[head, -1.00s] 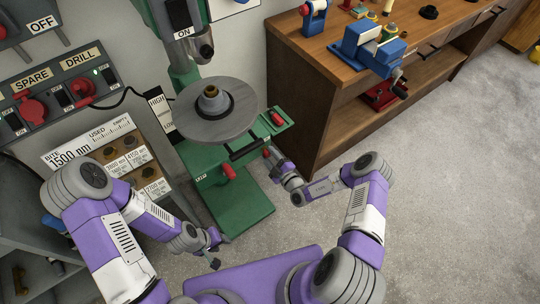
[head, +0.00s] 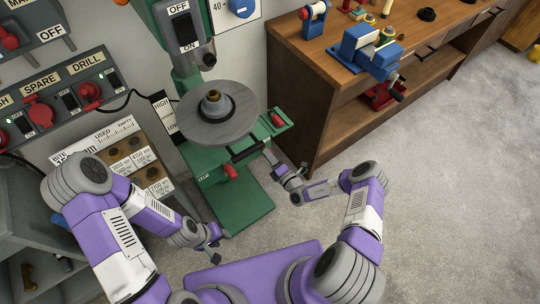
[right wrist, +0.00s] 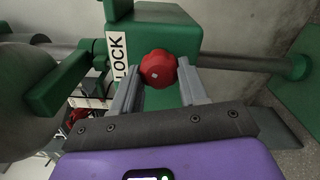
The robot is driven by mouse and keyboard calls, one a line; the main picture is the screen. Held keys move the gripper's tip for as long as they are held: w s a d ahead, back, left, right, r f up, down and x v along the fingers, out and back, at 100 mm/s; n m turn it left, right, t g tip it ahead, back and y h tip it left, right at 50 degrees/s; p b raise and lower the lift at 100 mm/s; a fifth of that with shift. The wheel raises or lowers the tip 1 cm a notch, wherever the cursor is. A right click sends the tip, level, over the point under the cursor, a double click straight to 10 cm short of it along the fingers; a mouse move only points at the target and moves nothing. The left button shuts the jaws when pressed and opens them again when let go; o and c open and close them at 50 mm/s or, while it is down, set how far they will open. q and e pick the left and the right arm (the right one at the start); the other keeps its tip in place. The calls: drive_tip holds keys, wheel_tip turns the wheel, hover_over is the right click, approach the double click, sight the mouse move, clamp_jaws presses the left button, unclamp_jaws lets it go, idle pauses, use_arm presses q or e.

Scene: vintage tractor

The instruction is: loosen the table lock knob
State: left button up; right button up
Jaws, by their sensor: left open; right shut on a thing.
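The red lock knob (right wrist: 158,68) sits on a green block beside a white LOCK label (right wrist: 117,62) in the right wrist view. My right gripper (right wrist: 159,80) is shut on it, one finger on each side. In the head view my right gripper (head: 269,152) reaches in beside the round grey drill table (head: 232,128); I cannot make out the knob there. My left gripper (head: 214,245) is open and empty, low in front of the green base (head: 240,207), apart from the drill press.
A red handle (head: 230,172) sticks out below the table. A wooden workbench (head: 300,95) with a blue vise (head: 370,50) stands at the right. A switch panel (head: 60,100) and a bit holder (head: 135,155) are at the left. The grey floor (head: 450,200) at the right is clear.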

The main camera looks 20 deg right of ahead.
drive_tip(key=n+p, duration=0.1)
drive_tip(key=n, duration=0.4)
drive_tip(key=shift+w+d+p, duration=0.1)
drive_tip(key=shift+p, duration=0.25)
drive_tip(key=shift+n, duration=0.3)
drive_tip(key=o, duration=1.1)
drive_tip(key=shift+c, duration=0.2)
drive_tip(key=p+v, duration=0.1)
drive_tip(key=v, duration=0.6)
drive_tip(key=shift+s, duration=0.3)
